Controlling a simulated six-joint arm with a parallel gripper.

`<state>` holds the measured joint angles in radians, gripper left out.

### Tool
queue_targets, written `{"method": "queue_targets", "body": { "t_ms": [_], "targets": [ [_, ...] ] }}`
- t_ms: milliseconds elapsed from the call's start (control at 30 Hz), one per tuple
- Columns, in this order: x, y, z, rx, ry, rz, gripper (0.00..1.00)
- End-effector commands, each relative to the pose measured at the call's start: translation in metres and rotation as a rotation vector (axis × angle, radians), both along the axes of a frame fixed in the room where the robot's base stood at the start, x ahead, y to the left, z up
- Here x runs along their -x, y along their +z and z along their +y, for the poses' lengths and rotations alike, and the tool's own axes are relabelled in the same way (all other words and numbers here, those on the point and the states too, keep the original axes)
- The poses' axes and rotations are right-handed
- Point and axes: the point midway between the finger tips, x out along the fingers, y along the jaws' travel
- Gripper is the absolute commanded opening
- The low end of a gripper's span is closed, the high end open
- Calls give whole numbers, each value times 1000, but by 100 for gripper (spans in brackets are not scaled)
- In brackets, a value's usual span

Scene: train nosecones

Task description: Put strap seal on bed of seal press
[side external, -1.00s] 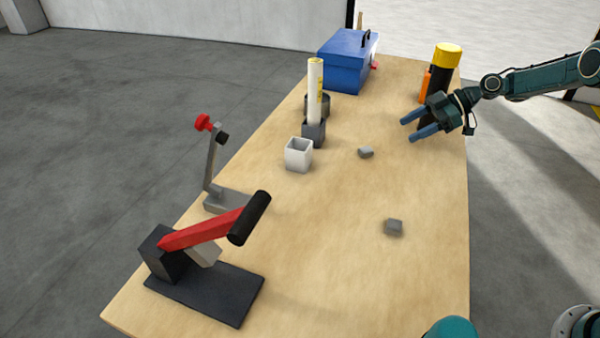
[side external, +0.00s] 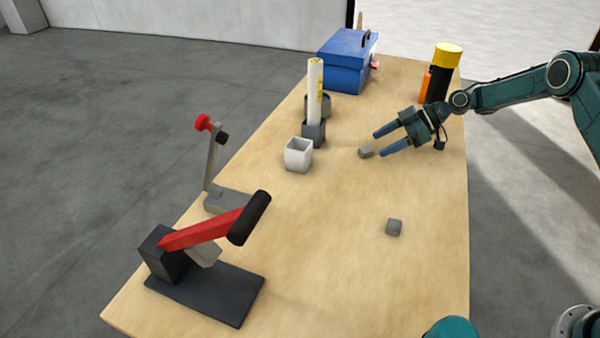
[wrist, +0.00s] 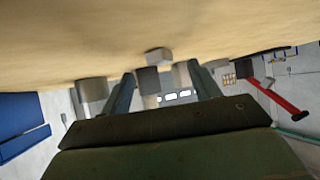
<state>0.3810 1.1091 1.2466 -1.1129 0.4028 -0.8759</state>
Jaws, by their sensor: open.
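Two small grey blocks lie on the wooden table; I cannot tell for certain which is the strap seal. One grey block (side external: 366,152) lies near the middle, just left of my fingertips; a grey block (wrist: 158,56) also shows ahead of the fingers in the wrist view. The other grey block (side external: 394,227) lies closer to the camera. My gripper (side external: 379,144) is open, with nothing between its fingers. The likely seal press (side external: 203,235) has a red lever with a black grip, raised over a dark base plate (side external: 205,293); nothing shows on the plate.
A white square cup (side external: 298,155) and a dark holder with a white tube (side external: 315,92) stand left of my gripper. A grey lever clamp (side external: 213,165) stands at the left edge. A blue toolbox (side external: 347,62) and a yellow-capped can (side external: 445,70) stand at the back.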

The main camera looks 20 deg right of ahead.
Motion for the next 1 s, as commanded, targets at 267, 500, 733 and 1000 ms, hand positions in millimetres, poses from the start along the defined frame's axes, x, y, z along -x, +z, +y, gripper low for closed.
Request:
{"method": "queue_targets", "body": {
  "t_ms": [267,500,733,1000],
  "targets": [
    [-10,-17,25,0,2,0,62],
    [-12,-20,28,0,1,0,62],
    [-11,-20,28,0,1,0,62],
    [-11,-20,28,0,1,0,36]
  ]
}}
